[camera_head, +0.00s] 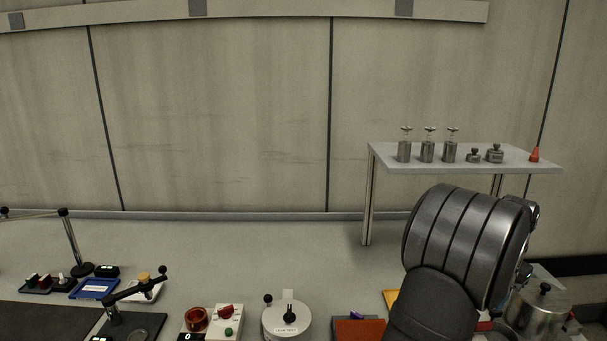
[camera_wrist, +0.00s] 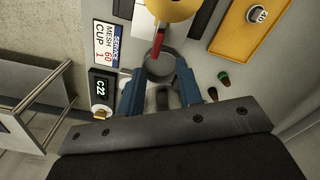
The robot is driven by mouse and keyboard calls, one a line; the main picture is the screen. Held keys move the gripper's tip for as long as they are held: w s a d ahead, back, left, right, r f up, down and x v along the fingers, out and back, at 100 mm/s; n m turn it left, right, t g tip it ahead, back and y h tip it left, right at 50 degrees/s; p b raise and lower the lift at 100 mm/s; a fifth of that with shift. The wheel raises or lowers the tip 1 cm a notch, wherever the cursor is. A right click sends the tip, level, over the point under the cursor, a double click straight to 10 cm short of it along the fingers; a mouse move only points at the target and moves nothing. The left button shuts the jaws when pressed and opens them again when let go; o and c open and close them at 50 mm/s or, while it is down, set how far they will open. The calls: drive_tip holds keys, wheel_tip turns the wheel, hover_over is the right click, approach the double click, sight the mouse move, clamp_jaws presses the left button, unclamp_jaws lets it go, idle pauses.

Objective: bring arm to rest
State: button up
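My gripper (camera_wrist: 160,70) shows in the wrist view with its two blue fingers spread apart. A grey round cup-like thing (camera_wrist: 160,66) appears between the fingertips, with small gaps on either side, and I see no clear grip on it. How far it lies below the fingers I cannot tell. In the head view my dark ribbed arm stands at the lower right, in front of the bench, and my gripper is not visible there.
A raised shelf (camera_head: 385,153) with several metal weights and a red cone (camera_head: 534,155) stands behind my arm. A metal pot (camera_head: 540,312) is close at its right. A label card (camera_wrist: 106,44), a yellow tray (camera_wrist: 238,45) and a yellow round thing (camera_wrist: 172,8) lie near my gripper.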

drive_tip(key=f+n, duration=0.1)
drive_tip(key=f, duration=0.1)
drive_tip(key=f+n, duration=0.1)
drive_tip(key=f, duration=0.2)
drive_tip(key=shift+s+f+n, duration=0.2)
drive_tip(key=shift+f+n, duration=0.15)
drive_tip(key=shift+n, duration=0.05)
drive_tip(key=shift+s+a+f+n, duration=0.1)
drive_tip(key=shift+f+n, duration=0.15)
drive_tip(key=shift+f, duration=0.25)
drive_tip(key=shift+s+a+f+n, duration=0.1)
drive_tip(key=shift+f+n, duration=0.15)
drive_tip(key=shift+f, duration=0.25)
drive_tip(key=o, duration=0.9)
drive_tip(key=shift+c, duration=0.2)
drive_tip(key=o, duration=0.6)
drive_tip(key=shift+w+d+r, duration=0.1)
drive_tip(key=shift+d+r, duration=0.1)
drive_tip(key=shift+d, duration=0.1)
drive_tip(key=a+r+m, duration=0.4)
drive_tip(key=r+m, duration=0.1)
drive_tip(key=r, duration=0.4)
drive_tip(key=a+r+m, duration=0.4)
drive_tip(key=r+m, duration=0.1)
drive_tip(key=r, duration=0.3)
wheel_tip(320, 180, down, 10)
drive_tip(key=shift+r, duration=0.25)
drive_tip(key=shift+d, duration=0.1)
